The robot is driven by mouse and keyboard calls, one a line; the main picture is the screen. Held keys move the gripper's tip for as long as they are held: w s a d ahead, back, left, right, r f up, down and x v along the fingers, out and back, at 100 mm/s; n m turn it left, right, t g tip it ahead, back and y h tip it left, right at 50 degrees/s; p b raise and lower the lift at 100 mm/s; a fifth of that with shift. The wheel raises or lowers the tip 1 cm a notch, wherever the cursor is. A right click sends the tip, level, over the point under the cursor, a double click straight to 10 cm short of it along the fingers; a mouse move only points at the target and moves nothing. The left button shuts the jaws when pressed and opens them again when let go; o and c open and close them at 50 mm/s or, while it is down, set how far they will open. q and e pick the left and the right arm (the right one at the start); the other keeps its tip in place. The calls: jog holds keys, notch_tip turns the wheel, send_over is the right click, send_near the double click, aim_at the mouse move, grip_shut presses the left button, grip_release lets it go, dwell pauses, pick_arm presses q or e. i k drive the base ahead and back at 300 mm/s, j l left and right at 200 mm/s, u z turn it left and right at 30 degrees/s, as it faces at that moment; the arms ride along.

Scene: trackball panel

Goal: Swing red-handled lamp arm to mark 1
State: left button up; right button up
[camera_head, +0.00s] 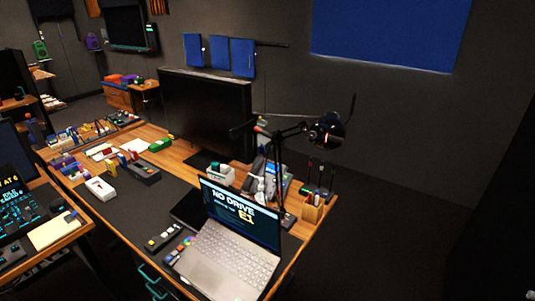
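A black jointed desk lamp (282,135) stands at the right end of the wooden desk, behind the open laptop. Its thin arm runs across the picture at the height of the monitor's lower half. The round dark lamp head (326,131) is at the right end, with small red and bright spots on it. A small red spot also shows on the arm at its left part. I cannot tell which red part is the handle. No numbered mark can be made out. Neither of my grippers shows in this view.
The desk (292,257) holds a laptop (228,257), a large dark monitor (205,115), a pen holder (313,208) and several small devices. A second desk with screens stands at the left. The floor right of the desk looks clear but dark.

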aim_at(276, 135)
jog(key=i+l+u, duration=0.7)
jog(key=l+u, duration=0.25)
jog(key=l, duration=0.4)
jog(key=i+l+u, duration=0.15)
jog(key=l+u, duration=0.35)
jog(key=l, duration=0.3)
jog(key=l+u, duration=0.45)
jog(key=l, duration=0.4)
jog(key=k+l+u, duration=0.1)
jog(key=l+u, duration=0.4)
jog(key=l, duration=0.4)
